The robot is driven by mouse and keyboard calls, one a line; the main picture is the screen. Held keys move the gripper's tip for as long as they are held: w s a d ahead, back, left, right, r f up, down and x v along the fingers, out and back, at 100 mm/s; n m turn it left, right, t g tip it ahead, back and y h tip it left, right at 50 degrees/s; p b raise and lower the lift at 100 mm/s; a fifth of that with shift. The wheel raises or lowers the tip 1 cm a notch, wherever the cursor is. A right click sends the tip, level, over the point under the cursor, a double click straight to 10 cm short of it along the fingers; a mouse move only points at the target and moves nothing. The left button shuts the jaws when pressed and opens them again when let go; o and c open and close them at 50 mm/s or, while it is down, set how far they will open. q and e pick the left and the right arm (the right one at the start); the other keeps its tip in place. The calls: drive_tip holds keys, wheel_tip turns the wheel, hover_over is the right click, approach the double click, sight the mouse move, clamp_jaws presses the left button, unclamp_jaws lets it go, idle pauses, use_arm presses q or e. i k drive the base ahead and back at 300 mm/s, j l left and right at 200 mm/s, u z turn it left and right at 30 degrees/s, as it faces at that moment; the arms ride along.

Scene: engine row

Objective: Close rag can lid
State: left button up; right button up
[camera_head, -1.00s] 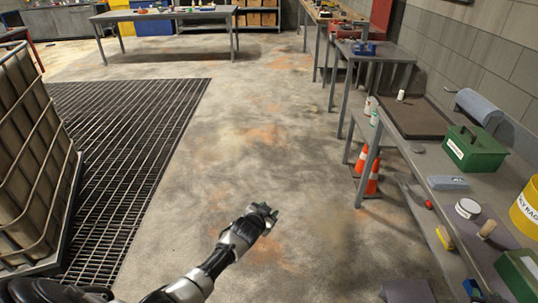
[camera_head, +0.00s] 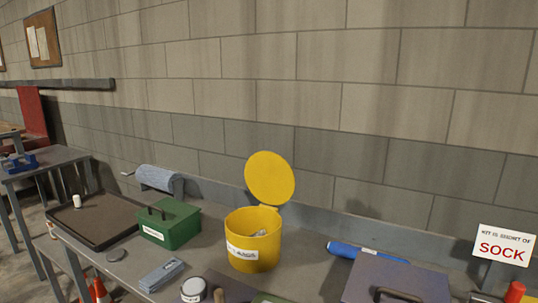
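The yellow rag can (camera_head: 253,243) stands on the grey workbench near the middle of the head view, with a white label on its front. Its round yellow lid (camera_head: 270,179) is open, standing up at the back of the can and leaning slightly back. Some pale rag-like material (camera_head: 259,234) shows inside the can. Neither of my grippers is in the head view now.
A block wall (camera_head: 330,110) stands behind.

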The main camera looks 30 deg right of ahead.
sight(268, 177)
drive_tip(key=i+z, duration=0.1)
drive_tip(key=z, duration=0.4)
drive_tip(key=i+l+z, duration=0.1)
drive_tip(key=z, duration=0.4)
drive_tip(key=i+z, duration=0.15)
drive_tip(key=z, duration=0.35)
